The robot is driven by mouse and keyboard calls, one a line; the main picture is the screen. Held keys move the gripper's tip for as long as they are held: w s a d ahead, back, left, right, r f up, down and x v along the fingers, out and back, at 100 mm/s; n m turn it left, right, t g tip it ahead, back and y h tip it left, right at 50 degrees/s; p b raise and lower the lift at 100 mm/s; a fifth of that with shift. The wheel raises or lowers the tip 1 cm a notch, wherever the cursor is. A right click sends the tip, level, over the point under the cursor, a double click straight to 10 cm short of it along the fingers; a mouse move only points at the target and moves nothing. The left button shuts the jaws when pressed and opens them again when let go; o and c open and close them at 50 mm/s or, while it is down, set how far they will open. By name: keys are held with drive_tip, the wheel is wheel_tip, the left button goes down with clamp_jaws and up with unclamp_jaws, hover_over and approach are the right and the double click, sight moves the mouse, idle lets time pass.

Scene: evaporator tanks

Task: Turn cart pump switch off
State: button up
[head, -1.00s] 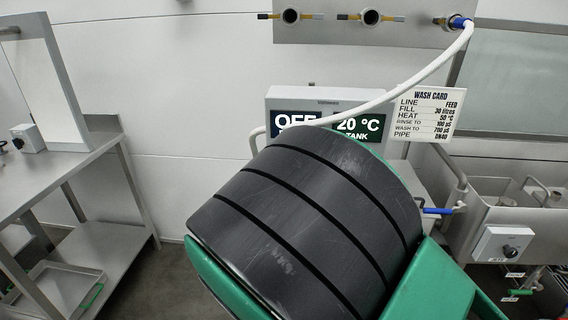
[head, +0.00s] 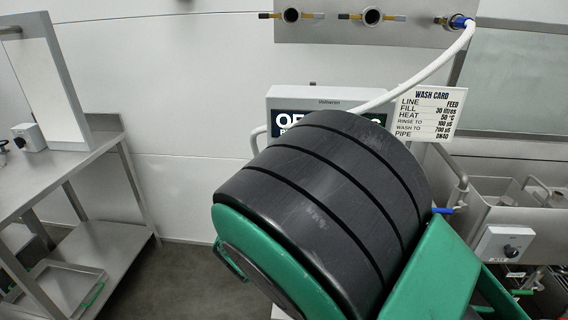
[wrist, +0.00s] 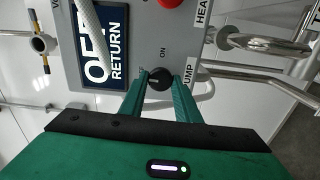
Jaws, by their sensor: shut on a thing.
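The pump switch is a small black rotary knob (wrist: 159,78) on the grey cart panel (wrist: 150,35) in the wrist view. The labels ON and PUMP stand beside it, and a light mark shows on the knob's left side. My gripper (wrist: 158,84) has its two green fingers on either side of the knob, shut on it. The display (wrist: 100,45) next to it reads OFF RETURN. In the head view, my dark and green arm hides the knob, my gripper and much of the cart's control box (head: 318,103).
A red button (wrist: 168,3) and a metal pipe (wrist: 265,42) are near the knob. A white hose (head: 420,78) runs from the wall valve to behind my arm. A wash card (head: 428,113) hangs at right. A steel bench (head: 75,172) stands left, with bare floor beside it.

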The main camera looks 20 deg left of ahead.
drive_tip(key=shift+s+a+f+n, duration=0.1)
drive_tip(key=shift+f+n, duration=0.05)
drive_tip(key=shift+n, duration=0.25)
drive_tip(key=o, duration=1)
drive_tip(key=v, duration=1)
drive_tip(key=shift+s, duration=0.25)
